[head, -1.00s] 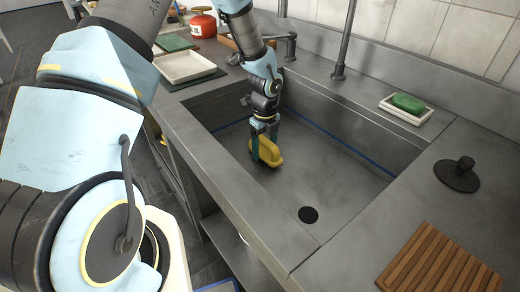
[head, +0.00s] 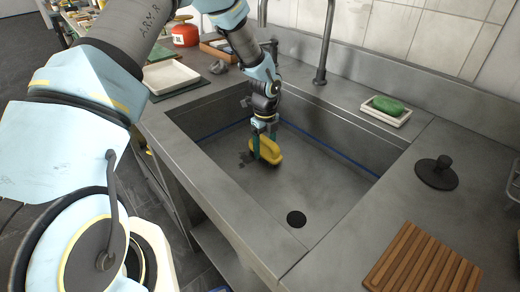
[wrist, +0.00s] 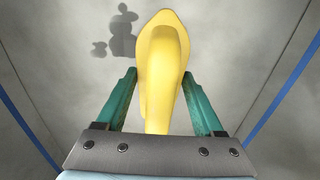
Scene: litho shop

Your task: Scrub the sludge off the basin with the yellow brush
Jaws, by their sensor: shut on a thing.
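The yellow brush (head: 268,150) is held low in the grey basin (head: 318,182), near its left end. My gripper (wrist: 158,76) is shut on it, with one green finger on each side of its yellow handle. The dark grey sludge (head: 245,157) shows as a small blotchy patch on the basin floor, just left of the brush.
The basin has a round black drain (head: 296,219) and a blue line along its walls. A green soap (head: 388,105) in a white dish, a black stopper (head: 436,172) and a slatted wooden board (head: 422,262) are at right. A white tray (head: 171,77) and tap stand behind.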

